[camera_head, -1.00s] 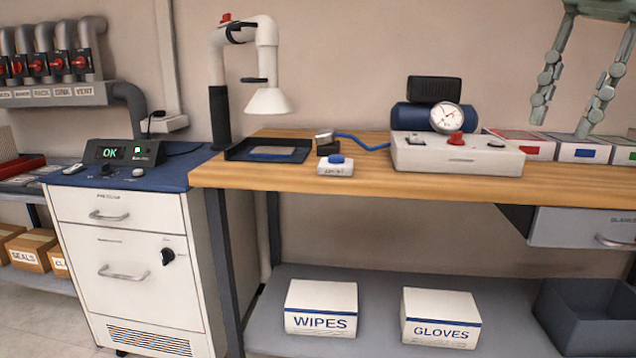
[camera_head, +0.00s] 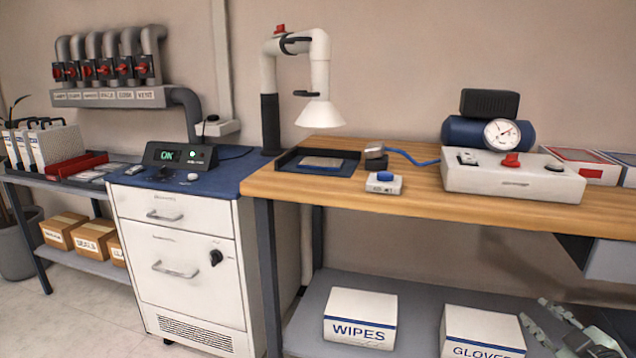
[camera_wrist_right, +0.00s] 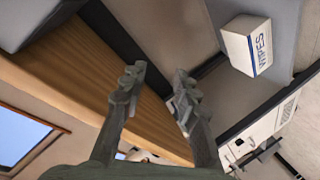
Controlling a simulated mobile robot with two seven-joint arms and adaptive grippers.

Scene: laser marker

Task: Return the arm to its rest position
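My right gripper (camera_head: 536,312) is at the lower right of the head view, low in front of the bench's lower shelf and overlapping the edge of the GLOVES box (camera_head: 480,328). In the right wrist view my right gripper (camera_wrist_right: 157,88) has its two fingers spread apart with nothing between them. It is open and empty. The rest of the right arm is mostly out of the head view. My left gripper is not in view.
The wooden bench (camera_head: 420,205) carries a white control box (camera_head: 512,182), a dark tray (camera_head: 287,163) and a blue-buttoned block (camera_head: 384,184). The WIPES box (camera_head: 360,315) stands on the lower shelf; it also shows in the right wrist view (camera_wrist_right: 240,45).

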